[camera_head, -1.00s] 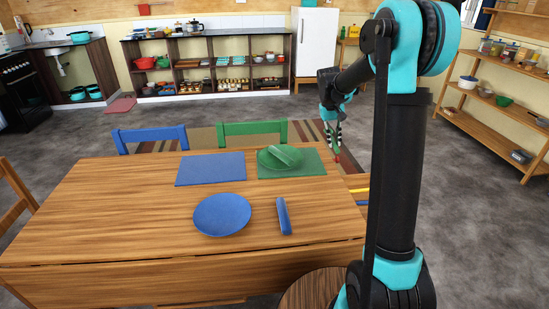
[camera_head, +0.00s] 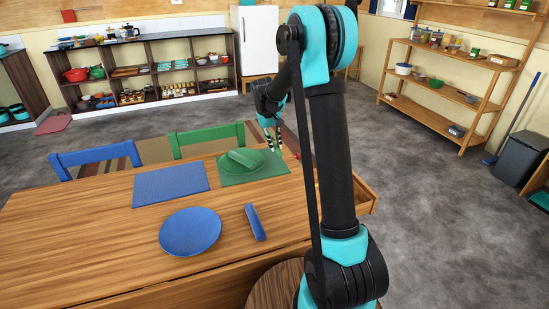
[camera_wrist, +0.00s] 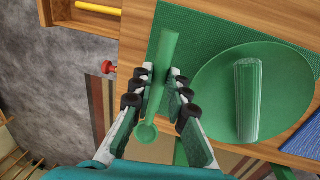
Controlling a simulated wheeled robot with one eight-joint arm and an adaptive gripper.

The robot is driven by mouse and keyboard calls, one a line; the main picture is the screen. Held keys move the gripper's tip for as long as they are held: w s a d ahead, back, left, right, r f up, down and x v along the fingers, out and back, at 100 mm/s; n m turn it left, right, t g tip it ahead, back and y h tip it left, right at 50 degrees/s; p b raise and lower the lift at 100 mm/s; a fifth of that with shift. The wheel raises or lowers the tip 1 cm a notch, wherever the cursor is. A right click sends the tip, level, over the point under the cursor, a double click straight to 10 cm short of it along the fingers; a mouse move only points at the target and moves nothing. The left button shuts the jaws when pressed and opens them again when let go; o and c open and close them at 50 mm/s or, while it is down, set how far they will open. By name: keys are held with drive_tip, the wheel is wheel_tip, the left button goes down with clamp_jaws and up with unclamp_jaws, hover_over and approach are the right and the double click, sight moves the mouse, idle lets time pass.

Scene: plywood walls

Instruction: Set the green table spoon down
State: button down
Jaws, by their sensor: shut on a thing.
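The green table spoon (camera_wrist: 167,48) is between the fingers of my gripper (camera_wrist: 160,88) in the wrist view. My gripper is shut on its handle, with the spoon's round bowl toward my palm. The spoon lies over the left part of the green placemat (camera_wrist: 205,22), beside the green plate (camera_wrist: 285,85). I cannot tell whether it touches the mat.
A rolled green napkin (camera_head: 245,158) lies on the green plate. A blue placemat (camera_head: 170,184), blue plate (camera_head: 190,231) and rolled blue napkin (camera_head: 255,221) share the table (camera_head: 110,240). A green chair (camera_head: 205,135) and blue chair (camera_head: 95,155) stand behind. An open drawer holds a yellow item (camera_wrist: 98,8).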

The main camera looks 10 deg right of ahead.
sight(277, 163)
drive_tip(key=shift+f, duration=3.3)
drive_tip(key=c, duration=1.5)
unclamp_jaws()
drive_tip(key=shift+f, duration=0.1)
wheel_tip(277, 163, up, 11)
drive_tip(key=a, duration=0.2)
drive_tip(key=s+d+f+t, duration=0.1)
drive_tip(key=s+d+f, duration=0.1)
drive_tip(key=s, duration=0.9)
drive_tip(key=s+d+f+m+t+y, duration=0.1)
drive_tip(key=s+d+f, duration=0.1)
drive_tip(key=s, duration=1)
drive_tip(key=s+d+f+m+t+y, duration=0.1)
drive_tip(key=s+d+f, duration=0.1)
drive_tip(key=s, duration=1)
drive_tip(key=shift+f+t, duration=0.4)
drive_tip(key=shift+f, duration=0.2)
